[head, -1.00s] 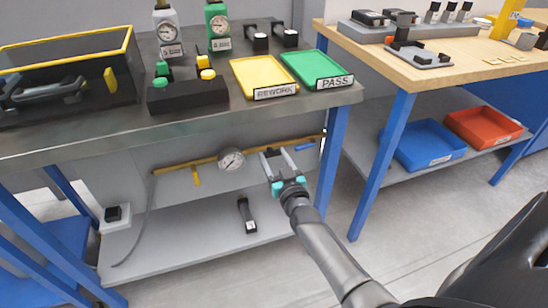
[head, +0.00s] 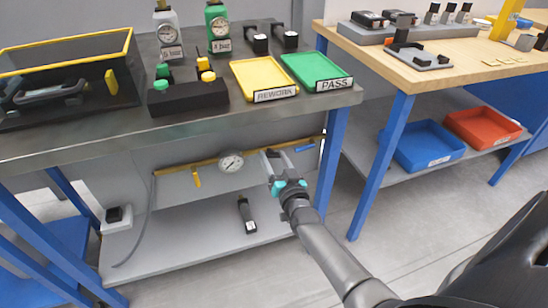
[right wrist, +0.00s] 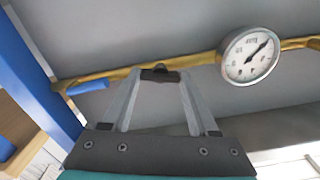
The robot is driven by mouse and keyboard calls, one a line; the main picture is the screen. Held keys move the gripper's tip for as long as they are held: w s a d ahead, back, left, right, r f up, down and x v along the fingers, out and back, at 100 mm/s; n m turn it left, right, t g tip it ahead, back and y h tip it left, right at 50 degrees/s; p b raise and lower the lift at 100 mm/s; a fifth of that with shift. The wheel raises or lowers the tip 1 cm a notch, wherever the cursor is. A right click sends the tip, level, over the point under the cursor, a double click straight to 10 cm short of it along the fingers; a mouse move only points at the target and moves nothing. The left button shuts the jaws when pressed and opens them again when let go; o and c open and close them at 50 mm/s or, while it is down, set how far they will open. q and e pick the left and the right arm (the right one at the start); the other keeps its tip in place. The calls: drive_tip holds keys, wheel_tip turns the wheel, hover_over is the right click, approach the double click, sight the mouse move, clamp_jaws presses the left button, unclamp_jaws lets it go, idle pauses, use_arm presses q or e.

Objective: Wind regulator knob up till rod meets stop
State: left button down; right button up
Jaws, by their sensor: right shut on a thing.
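A dark knob (right wrist: 160,74) sits on the brass pipe (right wrist: 110,76) under the bench, between my right fingertips in the right wrist view. My right gripper (head: 275,152) is shut on this knob, beside the gauge. The gauge (head: 231,161) is round with a white dial; it also shows in the right wrist view (right wrist: 250,56), its needle pointing up and right. The knob is too small to make out in the head view. I cannot pick out the rod or its stop for certain. My left gripper is not in view.
A blue lever (right wrist: 88,87) and a yellow lever (head: 196,178) are on the pipe. The steel bench top (head: 120,132) overhangs the gripper. A blue leg (head: 332,160) stands close to its right. A black tool (head: 246,213) lies on the lower shelf (head: 180,235).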

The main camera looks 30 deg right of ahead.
drive_tip(key=m, duration=0.3)
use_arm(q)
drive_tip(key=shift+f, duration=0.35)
use_arm(e)
drive_tip(key=shift+m, duration=1.2)
drive_tip(key=shift+f, duration=0.1)
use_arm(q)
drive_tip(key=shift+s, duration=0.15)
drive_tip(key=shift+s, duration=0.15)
use_arm(e)
drive_tip(key=o, duration=1.4)
